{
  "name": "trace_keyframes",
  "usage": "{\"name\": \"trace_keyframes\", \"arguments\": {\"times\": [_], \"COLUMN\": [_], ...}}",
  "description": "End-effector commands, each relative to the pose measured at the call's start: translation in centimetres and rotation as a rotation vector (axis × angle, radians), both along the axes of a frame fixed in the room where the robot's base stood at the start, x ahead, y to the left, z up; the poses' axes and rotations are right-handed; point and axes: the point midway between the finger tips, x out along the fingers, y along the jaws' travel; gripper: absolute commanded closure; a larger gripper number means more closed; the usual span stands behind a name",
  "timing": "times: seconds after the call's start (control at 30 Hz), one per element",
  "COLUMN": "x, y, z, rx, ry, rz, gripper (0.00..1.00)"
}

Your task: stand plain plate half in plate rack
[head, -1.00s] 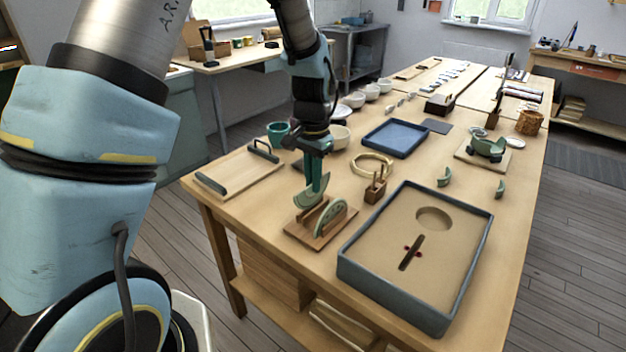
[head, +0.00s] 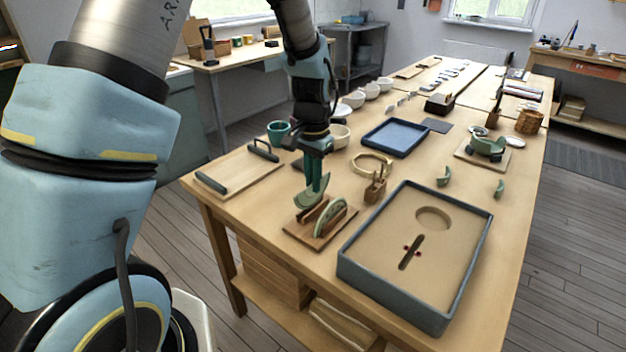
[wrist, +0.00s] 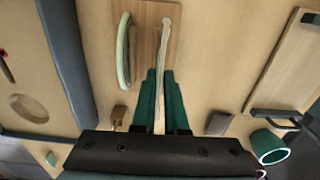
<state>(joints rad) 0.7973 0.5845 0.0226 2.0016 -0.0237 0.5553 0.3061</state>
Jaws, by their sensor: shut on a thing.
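The plain plate half (head: 308,201) is pale green and hangs edge-down in my gripper (head: 314,186). My gripper is shut on it, over the left part of the wooden plate rack (head: 318,241). In the wrist view the held half (wrist: 164,50) shows as a thin pale edge between my green fingers (wrist: 163,98), over the rack's board (wrist: 146,38). Another green plate half (head: 329,217) stands in the rack to its right, and it also shows in the wrist view (wrist: 124,52). I cannot tell whether the held half's lower edge touches the rack.
A blue-grey sand tray (head: 385,292) lies right of the rack. A small wooden holder (head: 376,189) and a gold ring (head: 372,164) are close behind. A board with dark handles (head: 236,178) lies left, with a teal cup (head: 278,133) behind it.

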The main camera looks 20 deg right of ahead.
Motion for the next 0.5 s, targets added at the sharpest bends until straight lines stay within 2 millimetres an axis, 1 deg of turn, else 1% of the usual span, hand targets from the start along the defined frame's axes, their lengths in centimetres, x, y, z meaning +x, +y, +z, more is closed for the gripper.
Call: {"name": "trace_keyframes", "arguments": {"times": [0.5], "x": [0.01], "y": [0.0], "z": [-0.25], "rx": [0.0], "ry": [0.0], "rz": [0.0], "gripper": [1.0]}}
